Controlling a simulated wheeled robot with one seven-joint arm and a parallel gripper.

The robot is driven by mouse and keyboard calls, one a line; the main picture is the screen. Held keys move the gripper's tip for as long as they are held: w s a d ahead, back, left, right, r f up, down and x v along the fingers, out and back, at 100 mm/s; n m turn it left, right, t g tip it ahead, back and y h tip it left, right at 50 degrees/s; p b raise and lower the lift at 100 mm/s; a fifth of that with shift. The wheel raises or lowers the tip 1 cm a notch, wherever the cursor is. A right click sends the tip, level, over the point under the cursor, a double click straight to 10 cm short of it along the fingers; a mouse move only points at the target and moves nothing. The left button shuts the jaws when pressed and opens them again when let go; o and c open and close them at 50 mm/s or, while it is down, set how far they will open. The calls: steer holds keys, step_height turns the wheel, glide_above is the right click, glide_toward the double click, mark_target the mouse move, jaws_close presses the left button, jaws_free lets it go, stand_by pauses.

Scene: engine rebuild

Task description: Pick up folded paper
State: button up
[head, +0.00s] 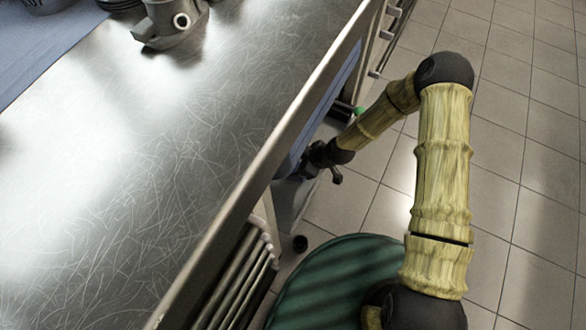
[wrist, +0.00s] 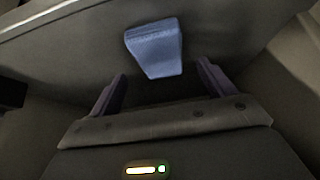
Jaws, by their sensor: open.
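A small blue folded piece (wrist: 154,50), which looks like the folded paper, lies on a dark grey surface in the wrist view. It is wider at the top and narrows toward my gripper. My gripper (wrist: 160,78) is open, its two purple fingers spread to either side and just short of the piece, with nothing between them. In the head view my gripper (head: 312,165) is low beside the workbench, partly under the edge of its top. I cannot make out the folded paper in the head view; the bench edge hides that area.
The scratched metal workbench top (head: 120,190) fills the left, with a grey metal part (head: 172,24) at the back and a blue cloth (head: 50,45) at the far left. Rails (head: 240,275) show below the bench edge. Tiled floor (head: 520,130) is open on the right.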

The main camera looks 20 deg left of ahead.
mark_target(295, 168)
steer(key=b+x, duration=0.1)
steer(key=x, duration=0.2)
steer(key=shift+a+f, duration=0.15)
steer(key=shift+f, duration=0.25)
steer(key=shift+c, duration=0.4)
steer(key=c, duration=1)
